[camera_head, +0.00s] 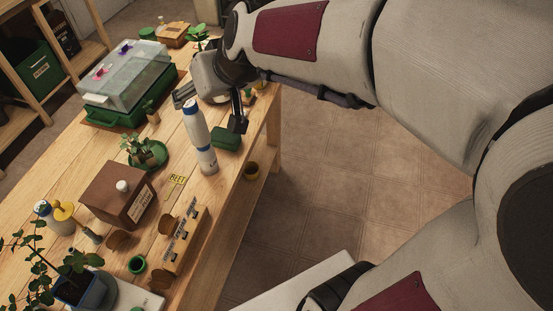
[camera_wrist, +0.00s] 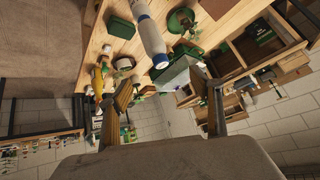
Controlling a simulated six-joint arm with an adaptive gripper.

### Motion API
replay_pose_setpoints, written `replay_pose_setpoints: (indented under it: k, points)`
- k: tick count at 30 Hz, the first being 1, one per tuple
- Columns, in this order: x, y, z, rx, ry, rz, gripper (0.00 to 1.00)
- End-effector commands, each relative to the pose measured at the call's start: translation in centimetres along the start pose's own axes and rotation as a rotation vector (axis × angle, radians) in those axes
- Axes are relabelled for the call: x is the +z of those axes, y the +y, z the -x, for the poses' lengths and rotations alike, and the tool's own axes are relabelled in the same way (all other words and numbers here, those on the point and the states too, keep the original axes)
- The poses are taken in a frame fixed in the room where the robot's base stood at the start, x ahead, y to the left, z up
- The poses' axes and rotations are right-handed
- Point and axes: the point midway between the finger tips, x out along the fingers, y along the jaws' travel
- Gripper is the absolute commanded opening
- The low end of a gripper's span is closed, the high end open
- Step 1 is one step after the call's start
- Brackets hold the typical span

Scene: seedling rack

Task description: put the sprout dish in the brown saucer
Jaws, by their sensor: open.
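My gripper (camera_head: 212,108) is open and empty above the far right part of the bench. Its two fingers (camera_wrist: 168,105) stand wide apart in the wrist view, with nothing between them. Two brown round pieces, one of them (camera_head: 118,240) by the brown box, could be saucers; I cannot tell whether either is the brown saucer. I cannot single out the sprout dish for sure. A green saucer (camera_head: 163,153) holds small potted plants and also shows in the wrist view (camera_wrist: 190,14). Small pots near my gripper are partly hidden by it.
A tall white and blue bottle (camera_head: 195,123) stands close to my gripper, beside a green box (camera_head: 227,138). A clear-lidded green tray (camera_head: 125,78) is at the back left. A brown box (camera_head: 117,192) and a labelled wooden rack (camera_head: 183,240) stand nearer. The bench's right edge is close.

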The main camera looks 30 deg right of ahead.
Motion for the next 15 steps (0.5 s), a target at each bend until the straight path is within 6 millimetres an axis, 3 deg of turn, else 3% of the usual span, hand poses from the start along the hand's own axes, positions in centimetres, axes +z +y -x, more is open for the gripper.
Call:
replay_pose_setpoints:
  k: [15]
  points:
    - [9.7, 0.4, 8.7, 0.059, -0.121, 0.035, 0.65]
